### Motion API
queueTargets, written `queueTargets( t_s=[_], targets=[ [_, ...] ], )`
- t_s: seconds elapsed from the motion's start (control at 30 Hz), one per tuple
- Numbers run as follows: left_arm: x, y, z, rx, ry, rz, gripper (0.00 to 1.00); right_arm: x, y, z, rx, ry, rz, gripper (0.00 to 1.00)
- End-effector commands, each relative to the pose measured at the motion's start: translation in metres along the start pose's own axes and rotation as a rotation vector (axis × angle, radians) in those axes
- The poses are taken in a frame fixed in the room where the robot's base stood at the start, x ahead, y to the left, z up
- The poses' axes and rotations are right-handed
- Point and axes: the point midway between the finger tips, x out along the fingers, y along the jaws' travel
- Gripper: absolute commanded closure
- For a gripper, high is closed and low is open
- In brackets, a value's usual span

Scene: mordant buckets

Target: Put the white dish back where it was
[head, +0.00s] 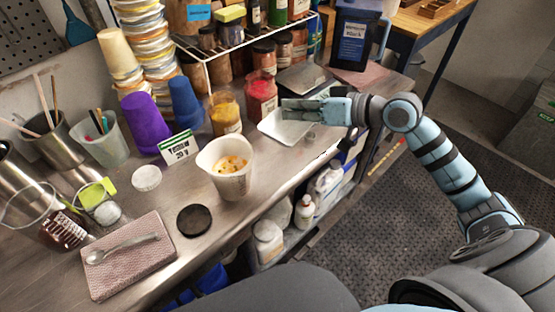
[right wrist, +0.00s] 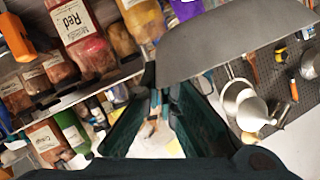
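The white dish (head: 284,127) is a shallow, pale, rectangular piece near the bench's front edge, seen in the head view. My right gripper (head: 300,105) reaches in from the right and its fingers overlap the dish's back side. In the right wrist view a broad, shaded grey plate, apparently the dish (right wrist: 235,48), meets the fingertips of my right gripper (right wrist: 163,90). The fingers look closed on its rim, though the contact is partly hidden. Whether the dish touches the bench is unclear. My left gripper is not in view.
A dark-topped scale (head: 304,78) stands behind the dish. Red (head: 261,94) and yellow (head: 225,112) powder jars stand to its left. A white bucket (head: 230,168) with yellow-orange content stands nearer. A black lid (head: 194,220) and pink cloth (head: 128,258) lie at front left.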

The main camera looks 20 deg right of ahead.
Motion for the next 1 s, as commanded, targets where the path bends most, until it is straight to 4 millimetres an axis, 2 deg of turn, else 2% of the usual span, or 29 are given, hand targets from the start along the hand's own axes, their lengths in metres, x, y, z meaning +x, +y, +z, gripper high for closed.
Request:
queueTargets(
  t_s=[0.03,0.13,0.2,0.27,0.37,0.5,0.6,1.0],
  targets=[
    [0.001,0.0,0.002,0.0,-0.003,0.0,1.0,0.01,0.01,-0.017,0.02,0.029,0.034,1.0],
    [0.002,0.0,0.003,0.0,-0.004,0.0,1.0,0.026,0.026,-0.04,0.047,0.057,0.101,1.0],
    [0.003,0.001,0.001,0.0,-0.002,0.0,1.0,0.034,0.032,-0.048,0.056,0.065,0.128,1.0],
    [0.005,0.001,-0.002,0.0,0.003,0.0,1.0,0.04,0.037,-0.044,0.06,0.066,0.139,1.0],
    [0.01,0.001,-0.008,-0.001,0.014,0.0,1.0,0.05,0.049,-0.02,0.063,0.063,0.144,1.0],
    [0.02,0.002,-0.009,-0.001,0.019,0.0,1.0,0.07,0.072,0.028,0.064,0.062,0.143,1.0],
    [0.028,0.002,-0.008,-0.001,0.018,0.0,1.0,0.082,0.086,0.057,0.062,0.064,0.142,1.0],
    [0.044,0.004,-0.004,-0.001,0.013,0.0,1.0,0.107,0.115,0.116,0.056,0.066,0.14,1.0]
  ],
)
